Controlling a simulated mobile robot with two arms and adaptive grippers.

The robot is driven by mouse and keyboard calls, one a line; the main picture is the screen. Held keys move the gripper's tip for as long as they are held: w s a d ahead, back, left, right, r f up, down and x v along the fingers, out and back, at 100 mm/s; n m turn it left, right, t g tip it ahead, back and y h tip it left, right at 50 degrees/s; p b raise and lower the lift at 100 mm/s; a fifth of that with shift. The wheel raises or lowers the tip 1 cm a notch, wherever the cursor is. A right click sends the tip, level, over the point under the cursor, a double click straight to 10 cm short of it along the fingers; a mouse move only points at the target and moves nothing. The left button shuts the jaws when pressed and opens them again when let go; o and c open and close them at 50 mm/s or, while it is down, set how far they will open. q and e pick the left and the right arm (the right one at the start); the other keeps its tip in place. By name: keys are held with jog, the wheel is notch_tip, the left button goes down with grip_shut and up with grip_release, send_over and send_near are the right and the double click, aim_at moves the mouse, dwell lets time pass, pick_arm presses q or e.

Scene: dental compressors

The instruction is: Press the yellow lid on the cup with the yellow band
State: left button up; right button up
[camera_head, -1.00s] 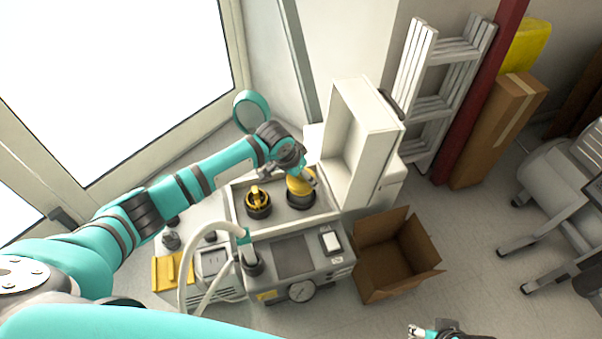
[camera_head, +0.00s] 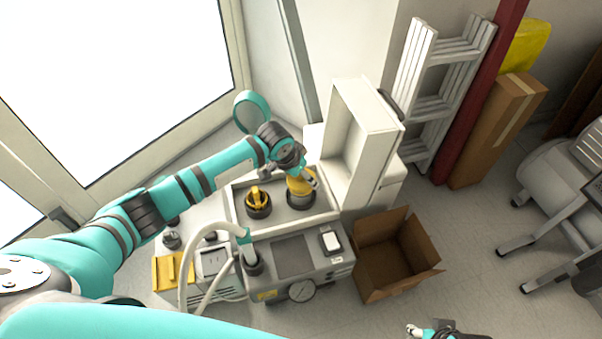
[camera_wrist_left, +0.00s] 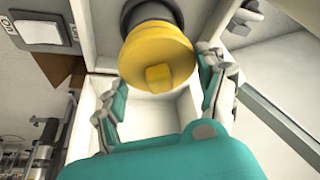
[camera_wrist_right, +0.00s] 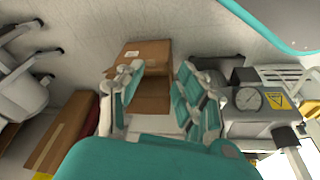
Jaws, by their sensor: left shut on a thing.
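The round yellow lid (camera_head: 300,184) sits over the right-hand round seat in the top of the grey compressor unit. It fills the upper middle of the left wrist view (camera_wrist_left: 157,62), with a raised yellow knob. My left gripper (camera_head: 306,181) is shut on the lid, with one finger at each side. A grey body (camera_wrist_left: 150,12), seemingly the cup, shows beneath the lid; its band cannot be told apart, nor whether lid and cup touch. My right gripper (camera_wrist_right: 155,100) is open and empty, low at the right of the head view (camera_head: 428,331).
A second dark round fitting with a yellow top (camera_head: 258,203) stands just left of the lid. The white raised case cover (camera_head: 360,140) stands close behind on the right. A hose (camera_head: 215,230) runs at the front left; an open cardboard box (camera_head: 395,258) stands right.

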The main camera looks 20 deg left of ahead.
jog(key=shift+w+a+f, duration=0.15)
jog(key=shift+w+f, duration=0.1)
jog(key=shift+f, duration=0.2)
jog(key=shift+s+f, duration=0.2)
jog(key=shift+f, duration=0.55)
pick_arm(q)
jog(key=o, duration=1)
pick_arm(e)
jog(key=shift+r, duration=0.1)
pick_arm(q)
jog(key=shift+r+p, duration=0.1)
jog(key=shift+p, duration=0.35)
pick_arm(e)
jog(key=shift+w, duration=0.2)
